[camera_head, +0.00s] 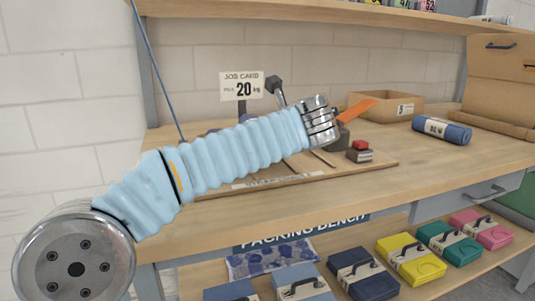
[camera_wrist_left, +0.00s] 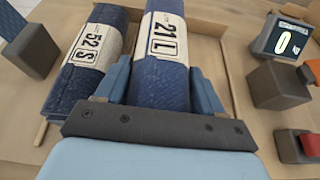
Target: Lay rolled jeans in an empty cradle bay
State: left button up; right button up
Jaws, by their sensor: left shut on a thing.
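My left gripper (camera_wrist_left: 160,75) is shut on a rolled pair of dark blue jeans (camera_wrist_left: 161,82) with a cream "21 L" band, one blue finger on each side. To its left in the wrist view, another rolled pair (camera_wrist_left: 90,65) with a "52 S" band lies almost parallel, close by. Light wooden edges of a cradle (camera_wrist_left: 205,28) show around the rolls. Whether the held roll rests on the cradle floor cannot be told. In the head view my left arm hides most of the cradle and the held roll. My right gripper is not in view.
Another blue roll (camera_head: 441,130) lies on the bench at right, near an open cardboard box (camera_head: 385,107). A display reading 0 (camera_wrist_left: 284,42), a dark block (camera_wrist_left: 278,86) and a red-topped block (camera_head: 359,151) stand beside the cradle.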

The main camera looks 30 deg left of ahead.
pick_arm(q)
jog(key=shift+f, duration=1.4)
jog(key=o, duration=1)
jog(key=shift+f, duration=0.15)
jog(key=shift+o, duration=0.2)
jog(key=shift+d+r, duration=0.1)
jog(key=shift+r, duration=0.1)
jog(key=v, duration=1.2)
